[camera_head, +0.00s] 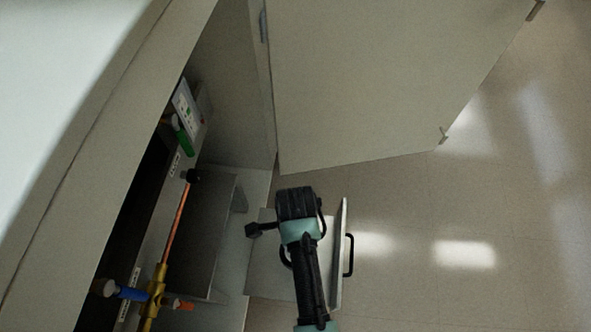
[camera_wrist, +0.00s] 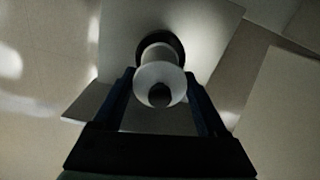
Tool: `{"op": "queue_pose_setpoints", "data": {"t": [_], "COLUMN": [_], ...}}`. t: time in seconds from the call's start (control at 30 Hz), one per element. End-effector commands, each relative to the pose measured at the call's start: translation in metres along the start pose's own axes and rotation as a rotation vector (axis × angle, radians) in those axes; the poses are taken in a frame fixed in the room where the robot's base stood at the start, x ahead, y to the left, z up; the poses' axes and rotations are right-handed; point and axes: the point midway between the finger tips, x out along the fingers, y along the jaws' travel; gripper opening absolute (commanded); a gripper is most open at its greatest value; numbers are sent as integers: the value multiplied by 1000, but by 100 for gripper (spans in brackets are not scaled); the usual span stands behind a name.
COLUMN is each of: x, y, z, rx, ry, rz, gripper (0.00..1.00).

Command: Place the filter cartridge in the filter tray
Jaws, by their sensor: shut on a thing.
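The filter cartridge (camera_wrist: 157,77), a pale cylinder with a dark centre and a dark far end, is between the two fingers of my gripper (camera_wrist: 160,88) in the wrist view. My gripper is shut on it. In the head view my arm's black and teal end (camera_head: 297,230) hangs over a pale pulled-out drawer or tray with a black handle (camera_head: 350,255); I cannot tell for sure that this is the filter tray. In that view the cartridge is not clearly visible. Its height above the pale surface is hard to judge.
A large pale door panel (camera_head: 370,80) stands open behind. On the left, the cabinet holds a copper pipe (camera_head: 178,220) with a brass fitting (camera_head: 155,290), a blue handle (camera_head: 131,293) and a green one (camera_head: 183,137). Open floor (camera_head: 480,210) lies to the right.

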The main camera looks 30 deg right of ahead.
Motion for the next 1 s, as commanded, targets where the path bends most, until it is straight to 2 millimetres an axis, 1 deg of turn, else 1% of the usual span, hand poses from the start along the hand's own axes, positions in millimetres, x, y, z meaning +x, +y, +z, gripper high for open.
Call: {"op": "queue_pose_setpoints", "data": {"t": [0.2,0.27,0.53,0.77,0.8,0.93,1.0], "x": [30,36,35,41,42,42,42], "y": [0,0,0,0,0,0,0], "z": [0,0,0,0,0,0,0], "rx": [0,-1,-1,-1,0,0,0], "ry": [0,0,0,0,0,0,0], "rz": [-1,0,-1,-2,-1,-1,-1], "gripper": [14,14,14,14,77,100,100]}}
